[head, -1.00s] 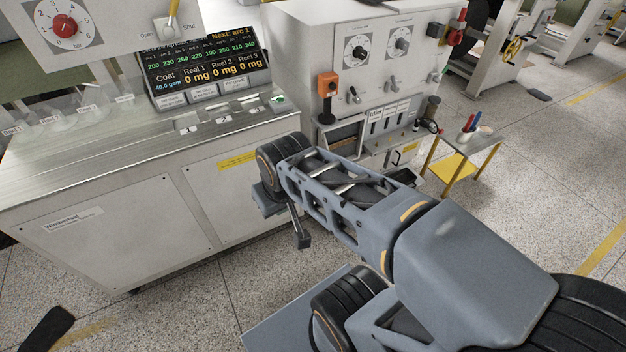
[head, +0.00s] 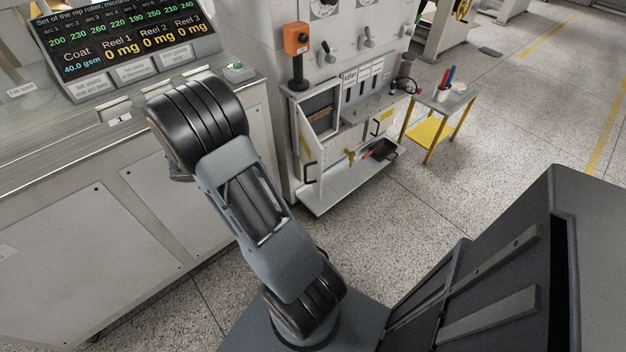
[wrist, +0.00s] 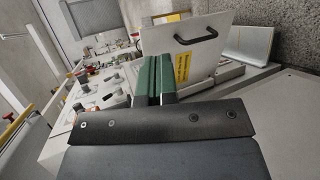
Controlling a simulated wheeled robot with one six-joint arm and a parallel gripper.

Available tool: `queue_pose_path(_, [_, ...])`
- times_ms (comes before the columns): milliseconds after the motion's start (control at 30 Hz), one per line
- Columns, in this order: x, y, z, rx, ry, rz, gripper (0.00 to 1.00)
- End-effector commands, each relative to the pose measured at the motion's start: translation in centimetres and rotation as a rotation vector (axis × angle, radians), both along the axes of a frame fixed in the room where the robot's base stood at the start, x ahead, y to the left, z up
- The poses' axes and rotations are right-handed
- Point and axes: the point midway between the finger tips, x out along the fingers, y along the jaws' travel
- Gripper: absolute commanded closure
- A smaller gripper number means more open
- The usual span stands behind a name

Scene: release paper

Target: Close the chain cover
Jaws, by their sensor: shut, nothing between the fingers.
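In the wrist view, a raised white panel (wrist: 188,50) with a black bar handle (wrist: 198,36) and a yellow label (wrist: 183,67) stands tilted up beyond my fingers. It looks like the chain cover in an open position, but I cannot read the label. My gripper (wrist: 157,76) has green fingers that are shut together and empty. In the picture they overlap the panel's left part; I cannot tell whether they touch it. In the head view my arm shows, but my gripper is hidden and I cannot make out the cover.
A machine with a screen (head: 130,45) and a green button (head: 237,69) stands at left in the head view. A small side table (head: 441,101) holds pens. Speckled floor (head: 480,150) is clear at right.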

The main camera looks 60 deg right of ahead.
Motion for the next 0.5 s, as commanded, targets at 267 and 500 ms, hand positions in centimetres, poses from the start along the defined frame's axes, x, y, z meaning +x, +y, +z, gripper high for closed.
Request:
queue_pose_path(267, [1.2, -4.7, -8.1, -0.317, 0.124, 0.013, 1.0])
queue_pose_path(500, [0.9, -6.5, -9.7, -0.402, 0.142, 0.03, 1.0])
